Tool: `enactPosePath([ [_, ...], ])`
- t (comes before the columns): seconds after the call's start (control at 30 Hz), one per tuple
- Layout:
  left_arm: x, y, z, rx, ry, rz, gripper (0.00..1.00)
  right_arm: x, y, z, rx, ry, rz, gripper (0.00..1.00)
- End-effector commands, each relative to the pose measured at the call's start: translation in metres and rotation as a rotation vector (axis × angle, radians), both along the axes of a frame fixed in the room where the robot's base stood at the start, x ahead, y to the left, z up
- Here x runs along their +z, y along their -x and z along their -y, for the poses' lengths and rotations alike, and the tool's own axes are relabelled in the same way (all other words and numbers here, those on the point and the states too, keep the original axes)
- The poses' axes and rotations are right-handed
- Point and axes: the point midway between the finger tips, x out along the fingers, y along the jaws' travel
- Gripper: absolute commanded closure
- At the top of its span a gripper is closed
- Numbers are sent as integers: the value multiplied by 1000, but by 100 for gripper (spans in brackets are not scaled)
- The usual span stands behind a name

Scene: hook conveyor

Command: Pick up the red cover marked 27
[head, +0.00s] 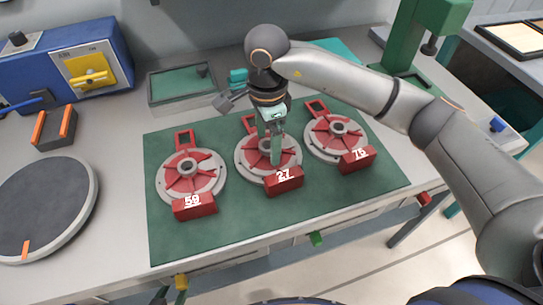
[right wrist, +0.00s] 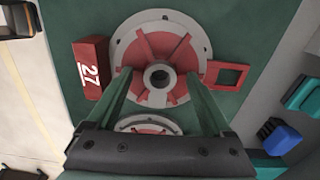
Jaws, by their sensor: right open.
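The red cover marked 27 (head: 251,159) lies in the middle of three on a green mat. It has red spokes, a grey rim, a central hub and a red block with "27" on its near side. My right gripper (head: 271,155) points down over it and partly hides its hub. In the right wrist view, the cover (right wrist: 181,50) shows its hub between the open fingers of the gripper (right wrist: 160,78), with nothing held. Whether the fingertips touch it I cannot tell. My left gripper is not in view.
The cover marked 59 (head: 176,186) lies to the left and the one marked 75 (head: 321,143) to the right, both close by. Bare green mat (head: 330,198) lies in front. A glass-topped box (head: 180,86) and a blue machine (head: 62,60) stand behind left.

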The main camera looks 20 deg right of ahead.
Motion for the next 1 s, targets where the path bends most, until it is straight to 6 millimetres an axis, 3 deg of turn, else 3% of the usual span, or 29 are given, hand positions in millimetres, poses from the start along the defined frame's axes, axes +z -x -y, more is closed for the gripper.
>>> enactPosePath([
  [0.13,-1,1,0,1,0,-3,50,0,0,0,0,0,0,16],
  [0.87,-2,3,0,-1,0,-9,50,1,0,0,0,0,0,98],
  [1.0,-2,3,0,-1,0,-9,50,1,0,0,0,0,0,100],
])
